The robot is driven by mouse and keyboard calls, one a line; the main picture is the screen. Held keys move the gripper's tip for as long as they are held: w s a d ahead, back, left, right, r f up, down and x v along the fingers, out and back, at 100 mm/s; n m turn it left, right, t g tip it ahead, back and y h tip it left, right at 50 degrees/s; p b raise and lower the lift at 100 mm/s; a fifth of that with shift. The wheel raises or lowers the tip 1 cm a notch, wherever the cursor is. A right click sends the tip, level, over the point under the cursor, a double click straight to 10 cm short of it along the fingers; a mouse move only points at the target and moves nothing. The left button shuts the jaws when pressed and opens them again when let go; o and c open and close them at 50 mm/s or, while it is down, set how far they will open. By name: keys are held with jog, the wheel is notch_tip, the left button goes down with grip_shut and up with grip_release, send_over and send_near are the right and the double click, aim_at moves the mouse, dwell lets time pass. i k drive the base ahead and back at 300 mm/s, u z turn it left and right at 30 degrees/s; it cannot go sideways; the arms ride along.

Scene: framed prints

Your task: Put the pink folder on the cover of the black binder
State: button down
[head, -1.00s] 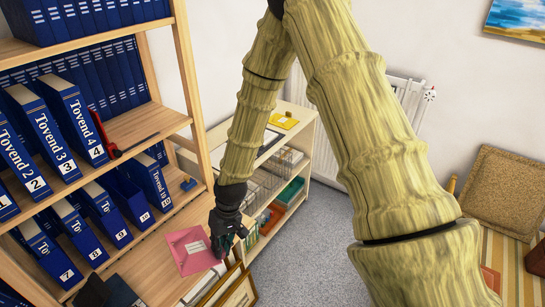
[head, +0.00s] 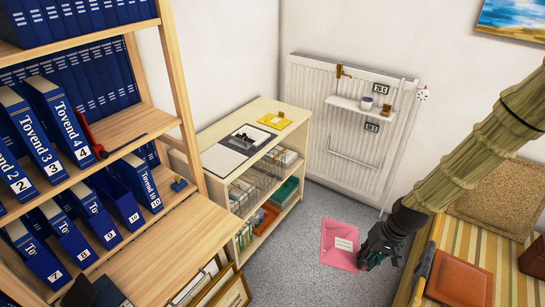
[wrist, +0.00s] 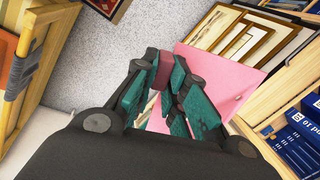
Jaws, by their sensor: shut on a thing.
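The pink folder (head: 338,246) with a white label hangs in the air over the grey floor in the head view. My gripper (head: 368,257) is shut on its right edge. In the wrist view the fingers (wrist: 165,75) pinch the folder (wrist: 222,62), which extends to the right behind them. A flat black-edged item with a pale sheet and a dark metal clip, which looks like the black binder (head: 246,139), lies on top of the low wooden cabinet (head: 282,107). The folder is right of the cabinet and apart from it.
A yellow item (head: 275,121) lies at the cabinet top's far end. A shelf of blue binders (head: 75,240) stands left. A radiator (head: 340,180) with a small shelf is on the wall. A striped bench (head: 470,250) is right. Framed prints (head: 232,292) stand at the bottom.

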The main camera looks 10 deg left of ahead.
aim_at(220, 158)
jog(key=z, duration=0.15)
jog(key=i, duration=1.45)
jog(key=u, duration=1.55)
jog(key=i, duration=0.5)
jog(key=u, duration=0.05)
